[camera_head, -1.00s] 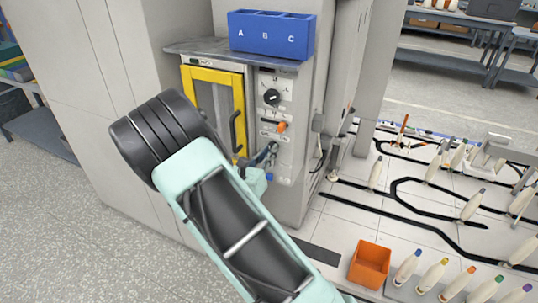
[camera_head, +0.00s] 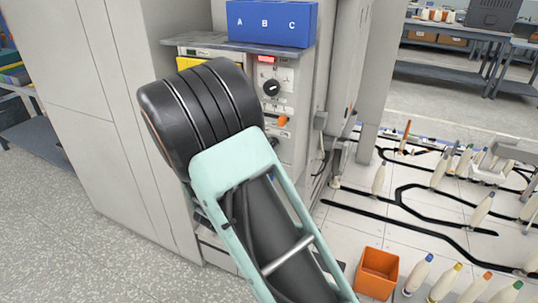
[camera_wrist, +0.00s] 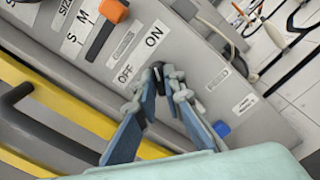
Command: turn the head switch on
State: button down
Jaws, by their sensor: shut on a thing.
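The head switch (camera_wrist: 158,70) is a small dark lever on the grey control panel (camera_wrist: 142,75), beside the OFF and ON labels in the wrist view. My gripper (camera_wrist: 166,75) has its blue fingers closed together at the lever, with the tips around it. The tips cover most of the lever, so its exact tilt is hard to tell. In the head view my arm hides the gripper and the switch. A small display (camera_head: 266,59) at the top of the panel is lit red.
A black dial (camera_head: 271,88) and an orange lever (camera_head: 282,121) sit on the panel. A blue button (camera_wrist: 221,128) is to the right of my fingers. A yellow-framed door (camera_wrist: 85,110) with a dark handle is on the left. A blue A-B-C bin (camera_head: 270,22) stands on the shelf above.

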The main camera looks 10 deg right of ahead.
jog(key=shift+m+b, duration=0.35)
jog(key=shift+m, duration=0.15)
jog(key=c, duration=2)
grip_release()
jog(key=v, duration=1.2)
